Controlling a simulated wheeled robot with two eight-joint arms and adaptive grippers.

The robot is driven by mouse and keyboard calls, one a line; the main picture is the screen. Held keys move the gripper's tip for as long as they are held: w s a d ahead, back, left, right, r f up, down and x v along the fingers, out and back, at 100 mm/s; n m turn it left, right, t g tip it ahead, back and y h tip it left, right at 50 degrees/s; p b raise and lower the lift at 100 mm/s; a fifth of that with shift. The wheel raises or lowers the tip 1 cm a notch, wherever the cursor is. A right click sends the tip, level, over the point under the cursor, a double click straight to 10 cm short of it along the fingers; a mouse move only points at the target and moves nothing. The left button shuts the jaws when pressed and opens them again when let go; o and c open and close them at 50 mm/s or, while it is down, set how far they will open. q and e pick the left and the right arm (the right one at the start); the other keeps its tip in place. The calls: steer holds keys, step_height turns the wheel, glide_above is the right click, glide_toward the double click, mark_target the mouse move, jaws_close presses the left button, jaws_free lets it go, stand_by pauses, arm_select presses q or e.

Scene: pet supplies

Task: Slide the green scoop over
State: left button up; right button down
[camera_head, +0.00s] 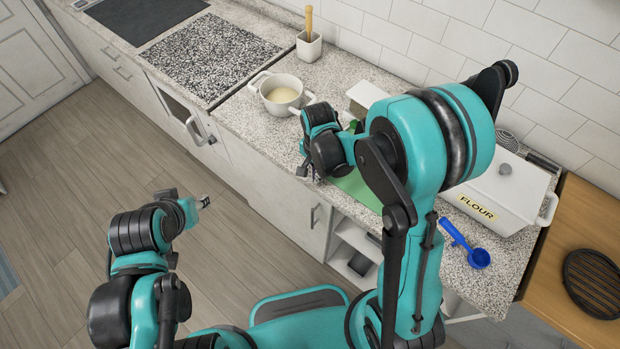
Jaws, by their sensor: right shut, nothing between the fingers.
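No green scoop can be clearly made out. A small green piece (353,126) shows behind my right wrist, mostly hidden, and I cannot tell whether it is the scoop. A flat green sheet or board (358,187) lies on the counter, partly covered by my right arm. My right gripper (303,170) is shut and empty at the counter's front edge, left of the green board. My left gripper (204,201) is over the floor, away from the counter; its fingers are too small to judge.
A blue measuring scoop (465,245) lies on the speckled counter (490,283) in front of the white flour box (502,196). A white pot (282,94) stands behind the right gripper. A white holder (309,46) with a wooden handle and a pale box (366,95) stand near the wall.

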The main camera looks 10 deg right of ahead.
steer(key=shift+w+d, duration=0.25)
steer(key=w+d, duration=0.1)
steer(key=d, duration=0.1)
steer(key=w+d, duration=0.2)
steer(key=w+d+b, duration=0.1)
steer(key=d, duration=0.1)
steer(key=shift+w, duration=0.2)
steer(key=shift+s, duration=0.1)
